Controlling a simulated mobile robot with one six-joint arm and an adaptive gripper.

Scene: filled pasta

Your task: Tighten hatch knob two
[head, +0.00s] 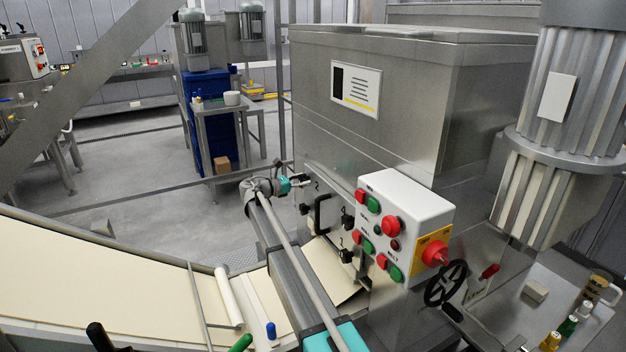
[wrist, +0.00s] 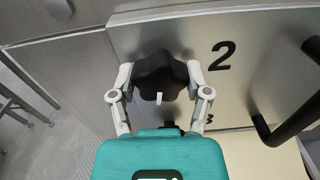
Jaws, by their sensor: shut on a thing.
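Hatch knob two (wrist: 160,72) is a black lobed knob with a small white mark, left of the printed 2 on the metal hatch plate (wrist: 225,88). My gripper (wrist: 160,80) has its two pale fingers closed on opposite sides of this knob in the wrist view. In the head view my gripper (head: 303,180) is at the upper left of the hatch, next to the 2, and knob two itself cannot be made out there. The mark's exact angle against the plate is hard to judge.
A black bar handle (head: 319,212) stands out from the hatch to the right. Other black knobs (head: 347,256) sit on the hatch's right and lower parts. A control box (head: 405,205) with red and green buttons projects further right. The dough belt (head: 100,285) lies below left.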

